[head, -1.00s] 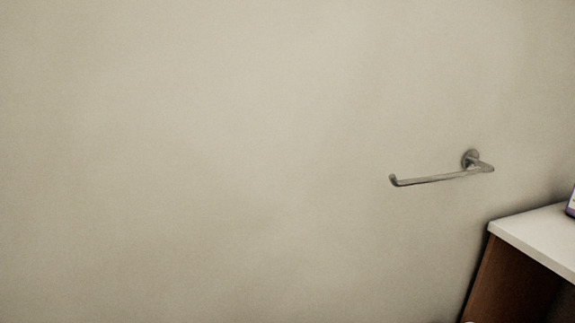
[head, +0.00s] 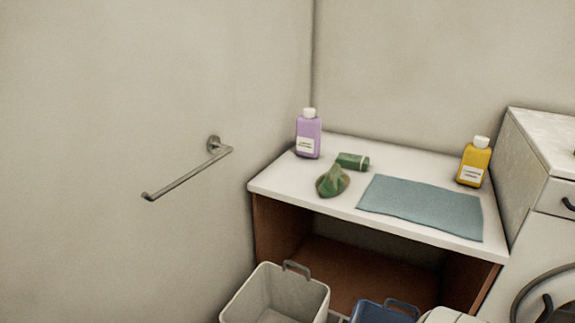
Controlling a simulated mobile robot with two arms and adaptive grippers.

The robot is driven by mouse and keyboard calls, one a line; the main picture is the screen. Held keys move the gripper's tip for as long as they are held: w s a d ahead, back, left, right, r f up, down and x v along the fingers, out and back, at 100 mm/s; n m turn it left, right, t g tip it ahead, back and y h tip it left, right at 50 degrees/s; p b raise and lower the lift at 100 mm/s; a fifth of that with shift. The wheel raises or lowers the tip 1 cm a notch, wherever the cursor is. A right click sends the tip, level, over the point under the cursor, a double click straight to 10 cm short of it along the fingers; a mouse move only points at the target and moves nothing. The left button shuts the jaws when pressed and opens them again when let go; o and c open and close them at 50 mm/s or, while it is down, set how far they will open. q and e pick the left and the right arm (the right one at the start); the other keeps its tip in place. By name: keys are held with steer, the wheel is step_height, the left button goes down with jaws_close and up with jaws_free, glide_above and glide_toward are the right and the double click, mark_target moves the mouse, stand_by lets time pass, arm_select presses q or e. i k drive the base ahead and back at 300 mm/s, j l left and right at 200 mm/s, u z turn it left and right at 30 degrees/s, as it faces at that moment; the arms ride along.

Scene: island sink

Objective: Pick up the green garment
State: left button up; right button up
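A crumpled green cloth item with brownish patches (head: 332,181), which looks like the green garment, lies on the white counter (head: 280,186) near its front edge, left of the middle. A small green cylinder-shaped item (head: 352,161) lies on its side just behind it; I cannot tell whether it is rolled cloth or a container. Neither of my grippers shows in the head view.
A purple bottle (head: 309,136), a flat blue-grey cloth (head: 420,208) and a yellow bottle (head: 475,163) are on the counter. A grey basket (head: 244,309) and a blue basket (head: 372,312) stand below in front. A washing machine (head: 527,258) is at right; a towel bar (head: 187,178) projects from the left wall.

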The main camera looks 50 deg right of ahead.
mark_target(332, 183)
steer(key=z, duration=1.8)
